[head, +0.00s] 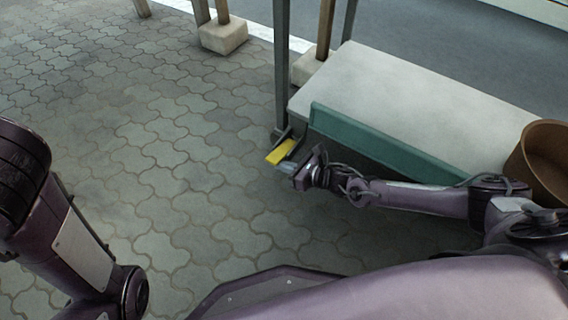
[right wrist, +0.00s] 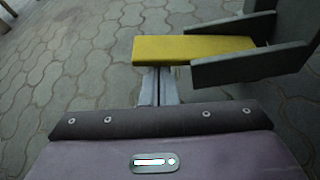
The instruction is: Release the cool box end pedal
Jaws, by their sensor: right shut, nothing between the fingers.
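The yellow end pedal (head: 280,151) sticks out from the left end of a cool box whose green side (head: 385,143) shows in the head view. In the right wrist view the pedal (right wrist: 190,48) lies level between two dark grey brackets (right wrist: 250,66). My right gripper (head: 287,166) is shut and empty at the pedal's near edge. In the right wrist view its closed fingers (right wrist: 157,86) reach up to the pedal's near edge; I cannot tell whether they touch it. The left arm shows at the left of the head view, but its gripper is out of frame.
A pale slab top (head: 420,90) lies behind the green side, with a brown round pot (head: 545,160) at its right. A grey post (head: 281,60) rises just behind the pedal. The paved floor (head: 160,130) left of the pedal is clear.

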